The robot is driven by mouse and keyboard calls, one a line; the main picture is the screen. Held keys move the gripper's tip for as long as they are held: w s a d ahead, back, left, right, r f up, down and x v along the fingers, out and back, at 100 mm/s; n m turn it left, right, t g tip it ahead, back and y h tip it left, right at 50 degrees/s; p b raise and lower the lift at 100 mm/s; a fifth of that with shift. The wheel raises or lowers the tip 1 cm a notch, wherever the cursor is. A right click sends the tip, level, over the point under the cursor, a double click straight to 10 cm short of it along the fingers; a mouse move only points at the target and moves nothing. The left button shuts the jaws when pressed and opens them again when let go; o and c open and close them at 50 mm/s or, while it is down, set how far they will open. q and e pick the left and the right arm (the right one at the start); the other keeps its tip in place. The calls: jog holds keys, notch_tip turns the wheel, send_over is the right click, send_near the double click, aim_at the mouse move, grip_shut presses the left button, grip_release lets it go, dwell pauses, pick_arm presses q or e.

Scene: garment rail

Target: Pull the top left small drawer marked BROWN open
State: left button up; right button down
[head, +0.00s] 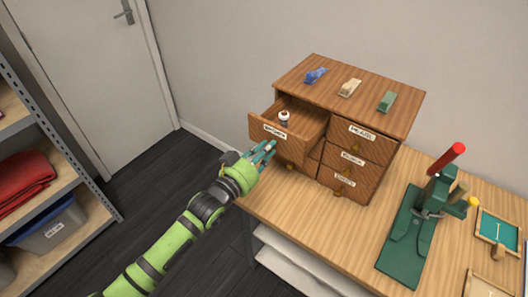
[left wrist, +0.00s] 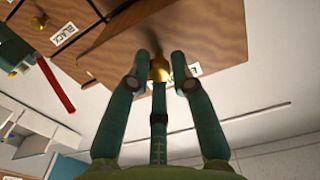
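The top left small drawer (head: 286,133) marked BROWN stands pulled out from the wooden cabinet (head: 313,74). A small white and dark red object (head: 284,118) shows inside it. My left gripper (head: 268,148) is at the drawer's front, below its label (head: 274,130). In the left wrist view my left gripper (left wrist: 160,62) has its green fingers closed around a brass knob (left wrist: 159,70) on a wooden front. The label beside the knob is partly covered by a finger. The head view hides the knob behind the fingers. My right gripper is in neither view.
Several closed labelled drawers fill the right column (head: 353,157). Three small coloured items, one of them blue (head: 316,75), lie on the cabinet top. A green press with a red handle (head: 446,160) stands right on the bench (head: 340,235). A shelf (head: 60,190) stands left; floor between is clear.

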pick_arm(q)
jog(key=shift+o, duration=0.8)
jog(key=shift+r, duration=0.2)
jog(key=v, duration=1.2)
jog(key=shift+s+a, duration=0.15)
jog(key=shift+s, duration=0.1)
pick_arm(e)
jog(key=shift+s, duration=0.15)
